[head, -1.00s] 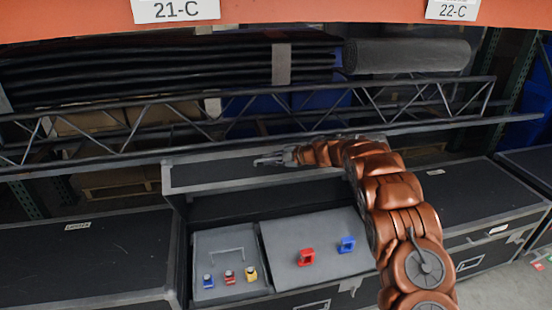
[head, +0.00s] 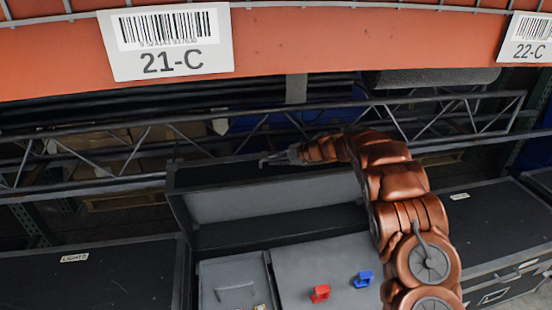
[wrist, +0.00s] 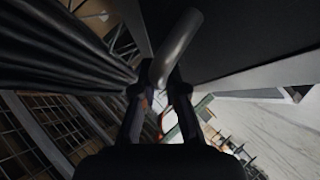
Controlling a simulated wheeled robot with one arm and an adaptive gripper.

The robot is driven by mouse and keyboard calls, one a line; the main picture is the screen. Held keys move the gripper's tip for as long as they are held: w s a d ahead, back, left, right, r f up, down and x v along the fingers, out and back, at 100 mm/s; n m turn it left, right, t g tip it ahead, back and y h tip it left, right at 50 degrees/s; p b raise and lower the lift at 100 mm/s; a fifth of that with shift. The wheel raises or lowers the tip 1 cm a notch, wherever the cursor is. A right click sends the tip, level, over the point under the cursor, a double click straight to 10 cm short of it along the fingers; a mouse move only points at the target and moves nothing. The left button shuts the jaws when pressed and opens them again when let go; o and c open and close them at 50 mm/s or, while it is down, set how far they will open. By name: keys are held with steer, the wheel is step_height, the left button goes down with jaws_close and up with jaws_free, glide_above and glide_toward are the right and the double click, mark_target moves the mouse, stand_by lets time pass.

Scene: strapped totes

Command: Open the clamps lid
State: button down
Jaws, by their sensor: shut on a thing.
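The black case (head: 185,285) in the middle has its lid (head: 280,200) raised, with a pale grey inner panel facing the head camera. My gripper (head: 268,160) is at the lid's upper edge. In the wrist view my gripper (wrist: 160,95) is shut on a round grey metal handle (wrist: 180,45), which sticks up between the fingers. The dark surface beside it fills the upper right. Inside the case, a red clamp (head: 320,293) and a blue clamp (head: 363,279) sit on the grey right panel. The left panel (head: 235,275) carries a thin bar.
A black case (head: 90,275) labelled LIGHTS stands at left and another (head: 480,225) at right. A metal truss (head: 130,160) and an orange shelf beam (head: 330,50) run behind and above the lid. My arm passes in front of the case's right side.

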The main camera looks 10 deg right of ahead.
steer(key=shift+a+f, duration=0.1)
steer(key=shift+a, duration=0.05)
steer(key=c, duration=1.2)
jaws_free()
steer(key=shift+s+d, duration=0.1)
steer(key=shift+d, duration=0.15)
steer(key=shift+s+d+r, duration=0.15)
steer(key=shift+d+r, duration=0.05)
steer(key=shift+d, duration=0.05)
steer(key=v, duration=1.1)
steer(key=shift+r, duration=0.15)
